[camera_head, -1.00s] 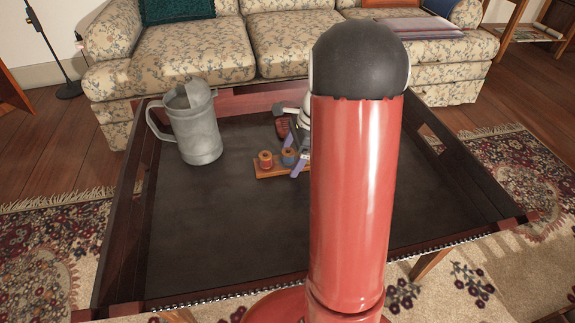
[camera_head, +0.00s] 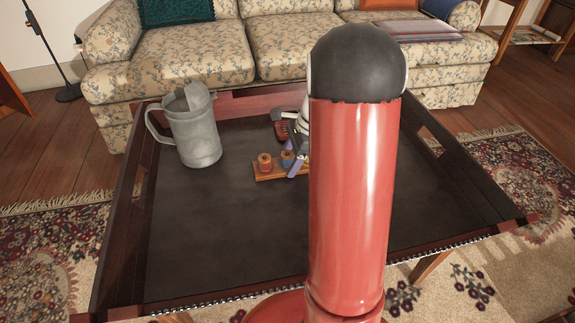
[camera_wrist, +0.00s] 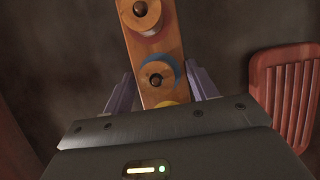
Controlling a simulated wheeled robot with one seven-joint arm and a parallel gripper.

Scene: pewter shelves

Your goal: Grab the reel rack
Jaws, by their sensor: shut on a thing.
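The reel rack (camera_head: 270,176) is a small wooden board with coloured spools on pegs, on the dark tray table (camera_head: 215,245). In the wrist view the rack (camera_wrist: 158,45) runs up from between my fingers, showing a red spool, a blue one and a bit of yellow. My gripper (camera_head: 296,166) has its purple fingers at the right part of the rack, partly hidden behind my red arm. In the wrist view my gripper (camera_wrist: 162,92) has one finger on each side of the rack and is shut on it. I cannot tell whether the rack is off the surface.
A grey metal pitcher (camera_head: 193,125) stands at the tray's left back. A red slatted object (camera_head: 281,130) lies behind the rack and shows at the right in the wrist view (camera_wrist: 288,95). Raised wooden sides edge the tray. The front left of the tray is clear.

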